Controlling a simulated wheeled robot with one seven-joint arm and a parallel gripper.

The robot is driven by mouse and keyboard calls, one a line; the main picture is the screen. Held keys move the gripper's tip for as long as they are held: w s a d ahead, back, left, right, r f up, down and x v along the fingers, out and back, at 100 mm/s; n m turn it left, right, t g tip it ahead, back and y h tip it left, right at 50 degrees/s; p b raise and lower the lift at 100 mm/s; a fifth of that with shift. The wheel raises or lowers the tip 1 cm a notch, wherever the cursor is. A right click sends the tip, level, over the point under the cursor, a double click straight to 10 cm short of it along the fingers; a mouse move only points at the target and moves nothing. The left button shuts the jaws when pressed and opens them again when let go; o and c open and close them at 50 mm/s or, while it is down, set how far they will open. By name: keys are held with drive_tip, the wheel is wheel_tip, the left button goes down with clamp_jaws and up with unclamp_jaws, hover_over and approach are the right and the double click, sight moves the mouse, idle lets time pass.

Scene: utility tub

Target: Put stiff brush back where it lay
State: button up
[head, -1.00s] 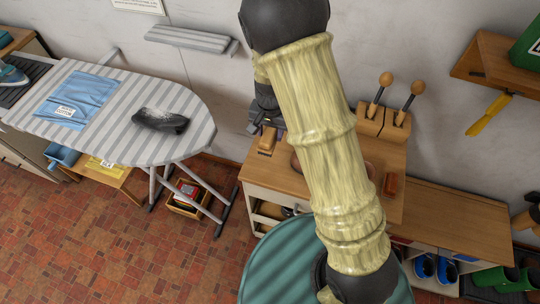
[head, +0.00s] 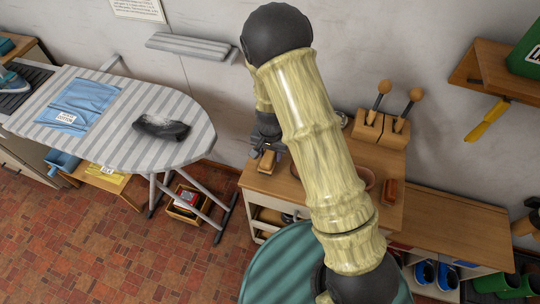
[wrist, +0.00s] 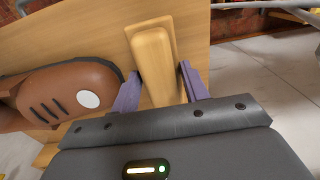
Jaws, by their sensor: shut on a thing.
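The stiff brush (wrist: 153,55) is a long, pale wooden block. In the wrist view it stands between the two purple fingers of my gripper (wrist: 160,88), which is shut on it. In the head view the brush (head: 267,161) shows at the left front edge of the wooden bench top (head: 384,160), with my dark gripper (head: 268,146) just behind it. I cannot tell whether the brush touches the bench. Its bristles are hidden.
A brown rounded thing with dark slots and a white disc (wrist: 88,99) lies left of the brush. A wooden block with two knobbed tools (head: 381,129) and a red-brown block (head: 390,191) stand farther right. The striped ironing board (head: 190,140) is left.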

sight(270, 153)
drive_tip(key=shift+f, duration=1.05)
drive_tip(key=shift+f, duration=0.15)
drive_tip(key=o, duration=0.9)
wheel_tip(270, 153, up, 12)
drive_tip(key=shift+s+r+b, duration=0.1)
drive_tip(key=shift+r+b, duration=0.05)
drive_tip(key=shift+b, duration=0.2)
